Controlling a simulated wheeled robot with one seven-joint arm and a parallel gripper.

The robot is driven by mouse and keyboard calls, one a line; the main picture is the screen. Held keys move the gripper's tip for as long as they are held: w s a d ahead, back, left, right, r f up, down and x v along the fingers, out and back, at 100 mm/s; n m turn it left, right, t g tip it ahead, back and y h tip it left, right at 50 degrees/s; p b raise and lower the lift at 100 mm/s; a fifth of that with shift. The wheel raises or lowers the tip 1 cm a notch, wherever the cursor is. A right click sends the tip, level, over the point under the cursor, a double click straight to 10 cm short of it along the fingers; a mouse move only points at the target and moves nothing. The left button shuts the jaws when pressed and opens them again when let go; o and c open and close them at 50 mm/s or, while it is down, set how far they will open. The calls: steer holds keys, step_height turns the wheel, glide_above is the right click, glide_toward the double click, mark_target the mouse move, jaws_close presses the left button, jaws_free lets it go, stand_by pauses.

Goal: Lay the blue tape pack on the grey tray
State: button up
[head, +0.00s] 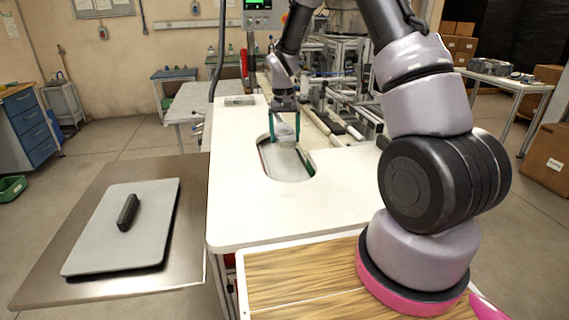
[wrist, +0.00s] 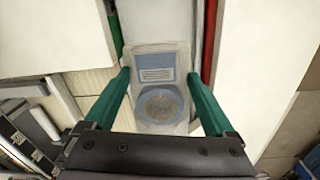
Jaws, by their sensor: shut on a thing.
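The blue tape pack (wrist: 157,74), a clear flat pack with a blue label and a round reel, is between the teal fingers of my gripper (wrist: 160,80) in the wrist view. In the head view my gripper (head: 284,134) points down at the oval opening in the white table, shut on the pack (head: 285,130), which looks pale there. Whether the pack touches the surface beneath is not clear. The grey tray (head: 95,243) lies at the left of the head view, well apart from my gripper, with a small black block (head: 128,212) near its middle.
The grey tray rests on a brown metal plate (head: 185,240) left of the white table (head: 260,215). The oval opening (head: 287,172) has a rim around the pale surface inside. A small flat pack (head: 239,100) lies at the table's far left corner. The table's near part is clear.

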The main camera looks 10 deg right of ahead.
mark_target(285, 169)
step_height(285, 169, down, 10)
steer(key=shift+a+r, duration=0.1)
steer(key=shift+a, duration=0.05)
stand_by(0.3)
steer(key=o, duration=1.2)
steer(key=shift+o, duration=0.2)
